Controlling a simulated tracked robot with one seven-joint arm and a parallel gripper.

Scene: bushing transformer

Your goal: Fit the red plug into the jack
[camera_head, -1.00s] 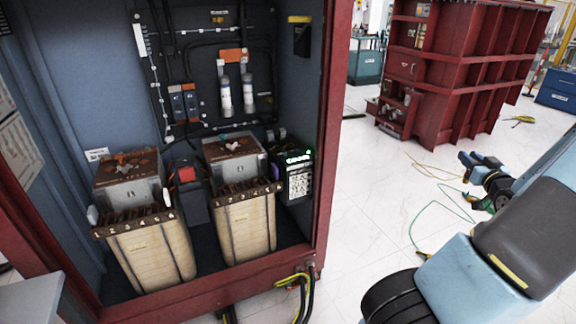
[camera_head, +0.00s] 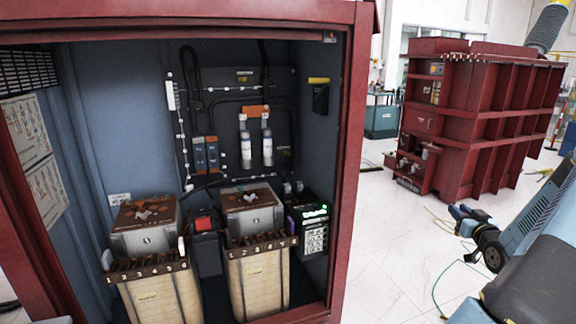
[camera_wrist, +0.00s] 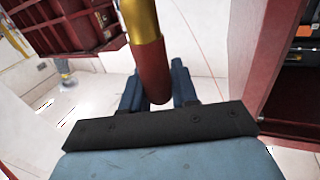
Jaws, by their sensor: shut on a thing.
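The red plug (camera_wrist: 153,75) shows in the wrist view as a red cylinder with a gold-coloured shaft (camera_wrist: 139,18). It stands between the blue fingers of my gripper (camera_wrist: 157,88), which is shut on it. In the head view my gripper (camera_head: 464,214) is at the right, outside the open cabinet and well apart from it. The plug cannot be made out there. I cannot pick out the jack with certainty in either view.
An open red cabinet (camera_head: 347,170) fills the left, holding two ribbed cream units (camera_head: 262,285), a dark panel with white cylinders (camera_head: 246,150) and a lit keypad box (camera_head: 314,235). A red tank (camera_head: 480,120) stands behind my arm. White floor (camera_head: 385,255) between is mostly clear.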

